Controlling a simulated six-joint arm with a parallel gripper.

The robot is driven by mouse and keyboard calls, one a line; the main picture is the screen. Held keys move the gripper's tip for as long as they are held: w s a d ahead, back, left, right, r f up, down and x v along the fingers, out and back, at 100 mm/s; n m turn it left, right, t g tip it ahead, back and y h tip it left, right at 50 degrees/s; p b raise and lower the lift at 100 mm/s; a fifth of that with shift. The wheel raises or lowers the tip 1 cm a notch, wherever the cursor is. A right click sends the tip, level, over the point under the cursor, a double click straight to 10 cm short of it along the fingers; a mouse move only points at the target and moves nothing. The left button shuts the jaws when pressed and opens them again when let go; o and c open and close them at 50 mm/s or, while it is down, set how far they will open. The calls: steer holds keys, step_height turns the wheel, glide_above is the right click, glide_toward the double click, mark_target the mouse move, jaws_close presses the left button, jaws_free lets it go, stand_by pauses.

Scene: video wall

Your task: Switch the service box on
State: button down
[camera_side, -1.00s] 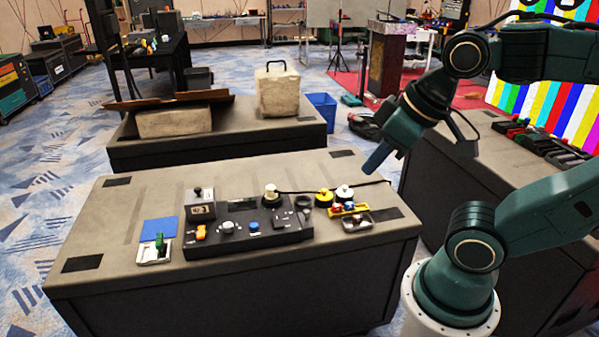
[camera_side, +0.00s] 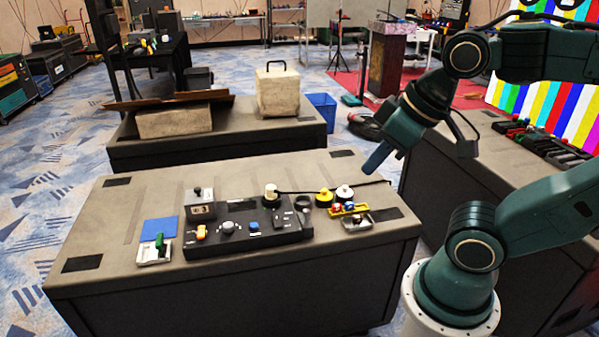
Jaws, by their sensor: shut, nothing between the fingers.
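A small grey box (camera_side: 201,211) with a dark knob or lever on top stands at the left back of the black control panel (camera_side: 222,243); it looks most like the service box, though I read no label on it. Its lever stands roughly upright; I cannot tell which setting that is. The panel carries an orange switch (camera_side: 201,232), a grey knob (camera_side: 228,227), a blue button (camera_side: 253,226) and a cream-topped part (camera_side: 270,191). My gripper (camera_side: 373,163) is shut and empty, above the table's back right edge, well right of the box and touching nothing.
A tray with a green piece (camera_side: 160,242) and a blue square (camera_side: 159,228) lie left of the panel. Yellow and white round parts (camera_side: 325,197), a yellow tray (camera_side: 348,210), a grey tray (camera_side: 357,224) and a dark cable (camera_side: 365,185) lie right. The table's front is clear.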

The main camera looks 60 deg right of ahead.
steer(key=shift+w, duration=0.1)
stand_by(0.7)
steer(key=m+t+y, duration=0.2)
steer(key=m+t, duration=0.2)
glide_above(281, 219)
steer(key=s+a, duration=0.1)
step_height(281, 219, down, 23)
steer(key=shift+f, duration=0.15)
stand_by(0.3)
steer(key=shift+w+d+f, duration=0.15)
steer(key=shift+f, duration=1.25)
steer(key=shift+w+d+f, duration=0.15)
steer(key=shift+f, duration=1.3)
steer(key=shift+w+d+f, duration=0.15)
steer(key=shift+f, duration=1.25)
steer(key=shift+f, duration=0.45)
